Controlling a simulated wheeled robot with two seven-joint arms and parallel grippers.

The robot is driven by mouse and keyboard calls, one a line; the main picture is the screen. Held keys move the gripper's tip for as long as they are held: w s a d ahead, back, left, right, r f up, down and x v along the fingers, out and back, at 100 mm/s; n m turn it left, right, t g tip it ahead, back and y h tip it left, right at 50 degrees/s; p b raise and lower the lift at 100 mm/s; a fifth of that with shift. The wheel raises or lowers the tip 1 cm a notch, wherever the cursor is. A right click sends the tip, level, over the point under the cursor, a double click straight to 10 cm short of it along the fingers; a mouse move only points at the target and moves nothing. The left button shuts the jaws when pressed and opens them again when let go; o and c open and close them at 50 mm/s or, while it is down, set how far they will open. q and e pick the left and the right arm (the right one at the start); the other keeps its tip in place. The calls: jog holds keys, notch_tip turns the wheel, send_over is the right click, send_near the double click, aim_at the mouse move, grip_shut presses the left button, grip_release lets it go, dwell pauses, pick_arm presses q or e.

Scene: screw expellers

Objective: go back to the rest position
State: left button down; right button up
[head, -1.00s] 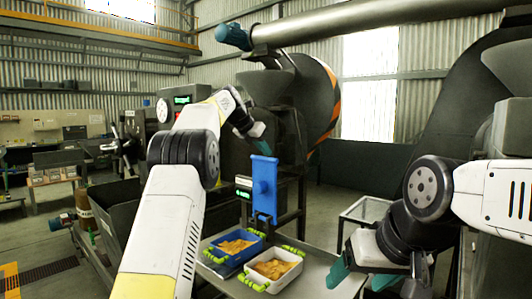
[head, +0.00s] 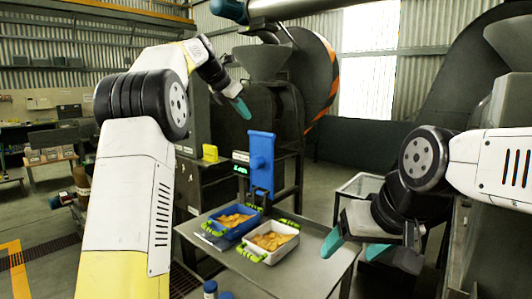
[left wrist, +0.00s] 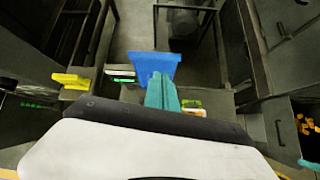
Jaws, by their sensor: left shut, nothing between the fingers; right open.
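My left gripper (head: 240,105) is raised, above and to the left of the upright blue panel (head: 261,160) in the head view. Its teal fingers are together with nothing between them. In the left wrist view the shut fingers (left wrist: 162,92) appear in front of the blue panel (left wrist: 153,62). My right gripper (head: 352,246) is low at the right of the head view, its teal fingertips apart and empty.
A metal table (head: 318,255) carries a blue tray (head: 236,232) and a white tray (head: 270,256), both with yellowish-brown contents and green handles. A yellow block (head: 210,153) is on a machine to the left. A hopper machine (head: 265,60) stands behind.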

pick_arm(q)
jog(key=s+a+f+m+y, duration=0.1)
jog(key=s+a+f+m, duration=0.15)
jog(key=s+m, duration=0.7)
jog(key=s+a+f+m, duration=0.25)
jog(key=s+m, duration=0.25)
jog(key=s, duration=0.9)
jog(key=s+f+m+g+y, duration=0.1)
jog(key=s+f+m+y, duration=0.1)
jog(key=s+f+m, duration=1)
jog(key=s+d+f, duration=0.1)
jog(key=s+f, duration=0.2)
jog(key=s, duration=0.4)
jog(key=shift+s+f+m, duration=0.2)
jog(key=shift+f+m, duration=0.1)
jog(key=shift+m, duration=0.05)
